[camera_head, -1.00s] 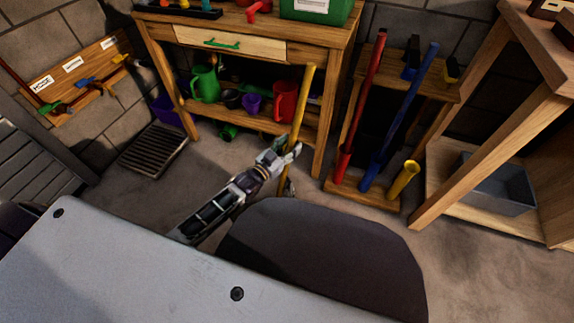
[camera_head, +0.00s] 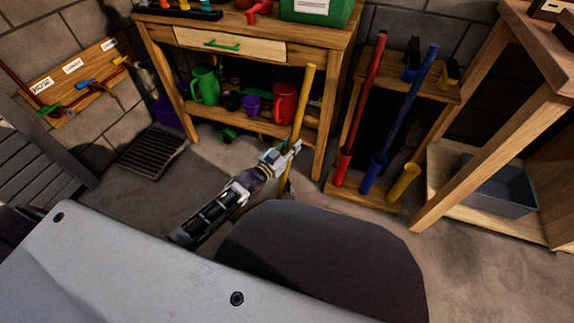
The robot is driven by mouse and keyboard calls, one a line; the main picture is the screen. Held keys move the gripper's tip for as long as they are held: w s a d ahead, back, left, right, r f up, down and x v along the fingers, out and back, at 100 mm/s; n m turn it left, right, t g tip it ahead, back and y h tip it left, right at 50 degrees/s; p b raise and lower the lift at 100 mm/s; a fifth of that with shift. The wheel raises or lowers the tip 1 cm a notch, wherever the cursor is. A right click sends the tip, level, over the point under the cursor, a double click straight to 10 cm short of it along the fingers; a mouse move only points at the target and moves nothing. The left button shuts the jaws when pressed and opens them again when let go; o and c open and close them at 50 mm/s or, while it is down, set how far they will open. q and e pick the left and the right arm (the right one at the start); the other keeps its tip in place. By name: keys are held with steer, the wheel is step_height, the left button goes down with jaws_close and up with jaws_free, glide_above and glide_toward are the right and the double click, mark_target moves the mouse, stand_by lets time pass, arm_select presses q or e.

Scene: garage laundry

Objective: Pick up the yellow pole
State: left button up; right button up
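The yellow pole (camera_head: 305,95) stands near upright in front of the wooden workbench, its top leaning slightly right. Its lower part is partly hidden by my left gripper and the dark rounded shape in front. My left gripper (camera_head: 290,152) is at the pole's middle, with its fingers at the shaft. The fingers are too small to tell whether they are shut on it. My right gripper is not in view.
The workbench (camera_head: 224,44) holds green, purple and red vessels on its lower shelf. Right of the pole, a wooden rack (camera_head: 362,196) holds a red pole (camera_head: 362,105), a blue pole (camera_head: 402,115) and an empty yellow holder (camera_head: 403,182). A floor grate (camera_head: 153,150) lies left.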

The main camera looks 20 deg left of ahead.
mark_target(292, 133)
arm_select(q)
jaws_close()
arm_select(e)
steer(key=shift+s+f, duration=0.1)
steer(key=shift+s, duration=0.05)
arm_select(q)
steer(key=shift+r, duration=0.15)
steer(key=shift+r, duration=0.15)
steer(key=shift+r+p, duration=0.45)
steer(key=shift+r, duration=0.1)
step_height(292, 133, up, 7)
steer(key=p, duration=0.3)
steer(key=shift+f, duration=0.15)
steer(key=shift+r+p, duration=0.45)
steer(key=shift+r, duration=0.4)
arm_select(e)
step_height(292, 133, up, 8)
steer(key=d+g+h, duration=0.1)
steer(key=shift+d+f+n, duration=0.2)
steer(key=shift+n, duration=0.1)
arm_select(q)
steer(key=shift+r, duration=0.1)
